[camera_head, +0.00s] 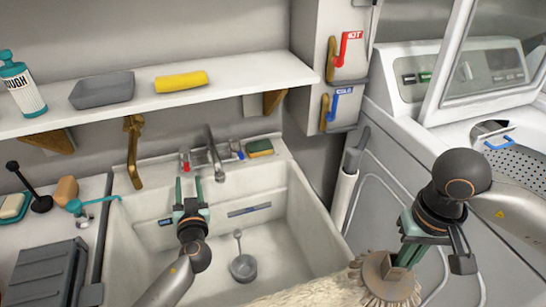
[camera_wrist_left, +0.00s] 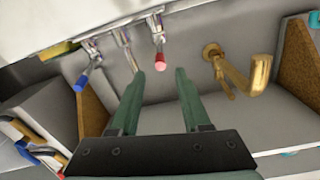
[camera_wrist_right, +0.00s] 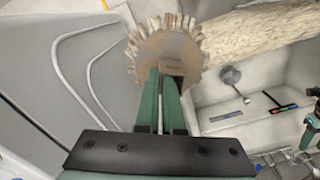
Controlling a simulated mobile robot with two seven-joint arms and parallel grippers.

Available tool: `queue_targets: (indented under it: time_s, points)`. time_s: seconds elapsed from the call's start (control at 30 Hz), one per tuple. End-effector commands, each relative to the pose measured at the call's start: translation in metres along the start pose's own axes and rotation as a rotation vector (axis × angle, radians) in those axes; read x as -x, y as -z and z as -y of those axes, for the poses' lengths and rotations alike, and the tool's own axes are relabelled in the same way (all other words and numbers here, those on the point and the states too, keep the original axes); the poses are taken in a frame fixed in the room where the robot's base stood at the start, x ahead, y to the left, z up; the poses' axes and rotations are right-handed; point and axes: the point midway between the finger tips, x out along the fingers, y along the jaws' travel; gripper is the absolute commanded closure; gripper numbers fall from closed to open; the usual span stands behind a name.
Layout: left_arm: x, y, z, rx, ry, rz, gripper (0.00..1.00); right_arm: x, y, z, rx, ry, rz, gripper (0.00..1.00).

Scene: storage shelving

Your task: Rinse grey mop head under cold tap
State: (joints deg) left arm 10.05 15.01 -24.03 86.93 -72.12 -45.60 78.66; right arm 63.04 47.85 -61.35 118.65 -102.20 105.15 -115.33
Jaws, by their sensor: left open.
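The mop head has a brownish-grey round fringed end (camera_head: 388,278) and a long shaggy cream body (camera_head: 310,296). It lies across the sink's front right; the end and body also show in the right wrist view (camera_wrist_right: 165,50). My right gripper (camera_head: 402,262) is shut on the round end. My left gripper (camera_head: 188,180) is open and empty over the sink, pointing at the back wall nearer the red-handled tap (camera_wrist_left: 160,62). The blue-handled tap (camera_wrist_left: 82,82) is to its left in the left wrist view. The steel spout (camera_head: 215,160) stands between the taps.
The white sink (camera_head: 290,215) holds a small grey ladle-like item (camera_head: 243,265). A brass tap (camera_head: 134,150) stands at its back left. A sponge (camera_head: 259,147) sits on the back right ledge. A shelf (camera_head: 150,95) overhangs the back. A washing machine (camera_head: 385,150) stands at right.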

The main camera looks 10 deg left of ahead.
Motion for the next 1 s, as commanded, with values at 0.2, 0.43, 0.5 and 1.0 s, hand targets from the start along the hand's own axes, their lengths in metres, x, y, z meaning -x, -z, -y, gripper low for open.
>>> queue_targets:
  time_s: [0.2,0.43,0.5,1.0]
  points:
    - [-0.042,0.001,0.001,0.0,0.002,-0.001,0.53,0.0,0.0,0.0,0.0,0.001,-0.001,1.0]
    - [-0.067,0.0,0.0,-0.001,0.001,0.0,0.53,-0.002,0.0,0.0,0.0,0.001,-0.001,1.0]
    - [-0.071,0.0,0.0,0.0,0.001,0.0,0.53,-0.002,0.0,0.0,0.0,0.001,-0.001,1.0]
    - [-0.074,0.0,0.0,0.001,0.0,0.001,0.69,-0.002,0.0,0.0,0.0,0.001,-0.001,1.0]
